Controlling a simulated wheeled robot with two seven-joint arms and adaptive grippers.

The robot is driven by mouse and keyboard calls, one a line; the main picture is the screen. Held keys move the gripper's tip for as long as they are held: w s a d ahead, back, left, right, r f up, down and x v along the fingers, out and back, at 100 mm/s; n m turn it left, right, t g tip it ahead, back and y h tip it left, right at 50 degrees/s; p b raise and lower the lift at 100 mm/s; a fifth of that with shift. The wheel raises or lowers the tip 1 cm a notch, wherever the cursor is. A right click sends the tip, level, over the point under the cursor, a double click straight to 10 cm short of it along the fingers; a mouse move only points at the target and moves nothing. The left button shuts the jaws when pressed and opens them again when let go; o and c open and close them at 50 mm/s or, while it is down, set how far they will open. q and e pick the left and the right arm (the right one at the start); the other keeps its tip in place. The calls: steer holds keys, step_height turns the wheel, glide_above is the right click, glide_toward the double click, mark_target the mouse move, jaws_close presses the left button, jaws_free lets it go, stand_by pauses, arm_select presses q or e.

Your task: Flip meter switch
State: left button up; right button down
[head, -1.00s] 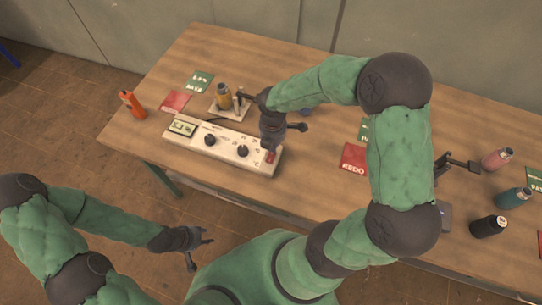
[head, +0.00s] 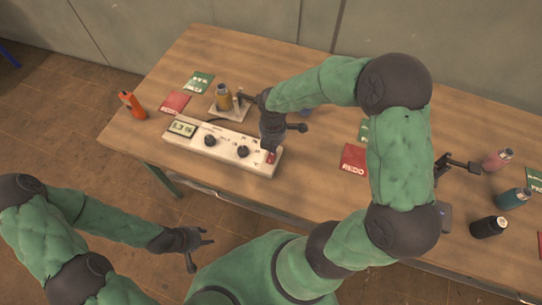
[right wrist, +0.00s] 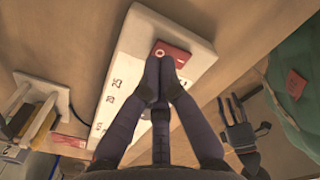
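The meter (head: 218,145) is a long white box near the table's front edge, with a lit display (head: 183,127) at its left end and two black knobs. Its red switch (head: 271,157) is at the right end, mostly behind my right gripper (head: 270,150) in the head view. In the right wrist view the red switch (right wrist: 172,52) shows a white ring mark. My right gripper's fingertips (right wrist: 160,65) are together and empty, at the near edge of the switch, seemingly touching it. My left gripper (head: 204,249) is open and empty, off the table's front edge.
An orange bottle (head: 131,105) is at the left. Red and green cards lie on the table (head: 310,180).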

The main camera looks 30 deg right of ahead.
mark_target(272, 154)
steer(key=shift+f+b, duration=0.7)
steer(key=shift+f, duration=0.4)
stand_by(0.9)
steer(key=shift+r+p, duration=3.25)
steer(key=shift+r, duration=0.3)
steer(key=shift+s+f, duration=0.1)
